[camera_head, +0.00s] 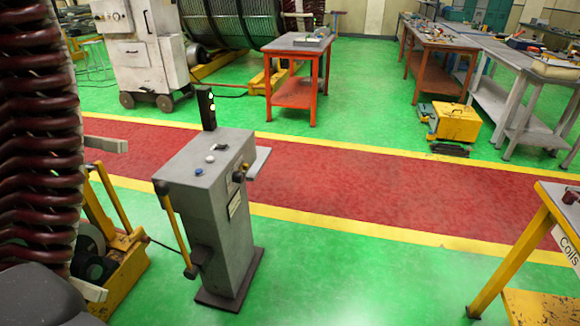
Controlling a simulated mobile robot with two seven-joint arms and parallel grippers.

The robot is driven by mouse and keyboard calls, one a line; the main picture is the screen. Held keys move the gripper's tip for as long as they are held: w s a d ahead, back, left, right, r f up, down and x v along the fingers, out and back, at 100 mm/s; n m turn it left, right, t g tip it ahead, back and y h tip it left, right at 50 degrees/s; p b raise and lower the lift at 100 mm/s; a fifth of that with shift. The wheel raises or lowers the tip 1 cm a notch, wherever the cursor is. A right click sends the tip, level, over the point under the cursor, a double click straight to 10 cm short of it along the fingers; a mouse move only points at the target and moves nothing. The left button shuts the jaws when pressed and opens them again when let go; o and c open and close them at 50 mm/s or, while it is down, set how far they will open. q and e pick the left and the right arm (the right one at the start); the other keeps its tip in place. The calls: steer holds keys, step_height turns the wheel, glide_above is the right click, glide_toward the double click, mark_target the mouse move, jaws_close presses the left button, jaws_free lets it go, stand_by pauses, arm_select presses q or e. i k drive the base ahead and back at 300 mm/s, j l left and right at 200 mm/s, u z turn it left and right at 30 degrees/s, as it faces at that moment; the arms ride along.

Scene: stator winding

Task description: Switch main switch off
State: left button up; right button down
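A grey control pedestal (215,215) stands upright on the green floor, left of the middle. Its sloped top carries a blue button (199,171), a pale button (210,159) and a dark button (222,147). A small knob (239,177), dark and yellowish, sits on its right-hand side and looks like the main switch; its setting is too small to read. Neither of my grippers shows in this view.
A dark red coil stack (40,130) and a yellow stand (125,270) fill the left side. A yellow table (545,215) marked "Coils" stands at right. A red walkway (350,190) crosses behind the pedestal. Green floor between pedestal and yellow table is clear.

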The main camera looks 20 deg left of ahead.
mark_target(237, 176)
steer(key=i+l, duration=0.1)
steer(key=i, duration=0.55)
steer(key=i+l, duration=0.1)
steer(key=i, duration=0.55)
steer(key=i+l+u, duration=0.15)
steer(key=i+u, duration=0.3)
steer(key=i+l+u, duration=0.2)
steer(key=u, duration=0.3)
steer(key=i+l+u, duration=0.3)
steer(key=u, duration=0.15)
steer(key=i+l+u, duration=0.2)
steer(key=l+u, duration=0.25)
steer(key=i+l+u, duration=0.2)
steer(key=l+u, duration=0.2)
steer(key=l, duration=0.25)
steer(key=k, duration=0.05)
